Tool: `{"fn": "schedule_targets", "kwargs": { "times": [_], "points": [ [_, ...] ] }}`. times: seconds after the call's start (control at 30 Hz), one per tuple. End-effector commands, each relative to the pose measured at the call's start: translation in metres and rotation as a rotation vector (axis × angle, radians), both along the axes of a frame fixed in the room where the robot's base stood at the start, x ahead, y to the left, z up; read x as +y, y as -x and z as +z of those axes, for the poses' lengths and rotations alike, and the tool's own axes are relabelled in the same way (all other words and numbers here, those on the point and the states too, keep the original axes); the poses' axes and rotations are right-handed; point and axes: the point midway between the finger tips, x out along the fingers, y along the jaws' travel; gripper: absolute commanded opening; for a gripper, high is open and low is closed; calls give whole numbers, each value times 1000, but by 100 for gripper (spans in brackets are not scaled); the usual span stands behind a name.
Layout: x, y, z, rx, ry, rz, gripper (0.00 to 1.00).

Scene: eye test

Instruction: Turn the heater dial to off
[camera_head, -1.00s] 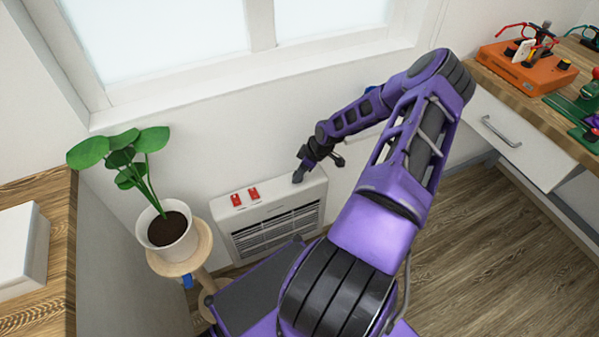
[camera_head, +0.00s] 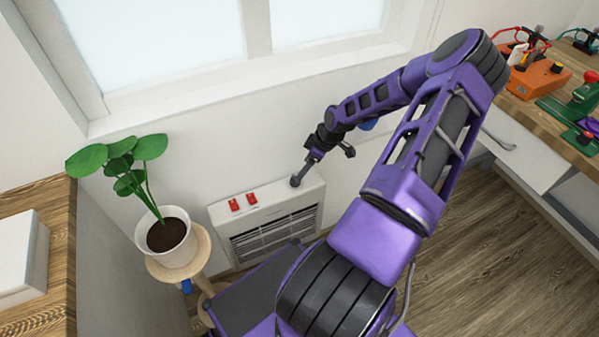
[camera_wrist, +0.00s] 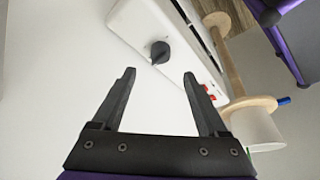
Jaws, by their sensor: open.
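The white heater (camera_head: 268,212) stands against the wall below the window, and its top panel also shows in the wrist view (camera_wrist: 138,22). Its dial (camera_wrist: 160,51) is a dark round knob with a narrow end towards the lower left in the wrist view; I cannot read its marks. In the head view the dial (camera_head: 295,182) is a small dark spot at the right of the heater's top, partly behind a finger. My gripper (camera_head: 327,164) is open and empty. In the wrist view its fingertips (camera_wrist: 159,74) are apart, with the dial beyond the gap and not visibly touched.
Two red switches (camera_head: 243,202) sit left of the dial. A potted plant (camera_head: 165,240) on a round wooden stand (camera_head: 205,240) is close to the heater's left side. A wooden bench (camera_head: 535,118) with a drawer is at right.

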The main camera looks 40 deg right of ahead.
Motion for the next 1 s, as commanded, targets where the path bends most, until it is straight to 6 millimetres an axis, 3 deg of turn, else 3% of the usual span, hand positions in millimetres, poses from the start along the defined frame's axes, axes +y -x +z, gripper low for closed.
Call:
{"fn": "schedule_targets", "kwargs": {
  "times": [0.03, 0.2, 0.4, 0.6, 1.0],
  "points": [
    [-4, 5, 15, 0, 3, -2, 76],
    [-12, 18, 51, -1, 2, -3, 76],
    [-17, 28, 78, 1, 0, -1, 76],
    [-18, 31, 87, 0, -1, 0, 76],
    [-18, 31, 87, 0, -1, 0, 76]
  ]
}}
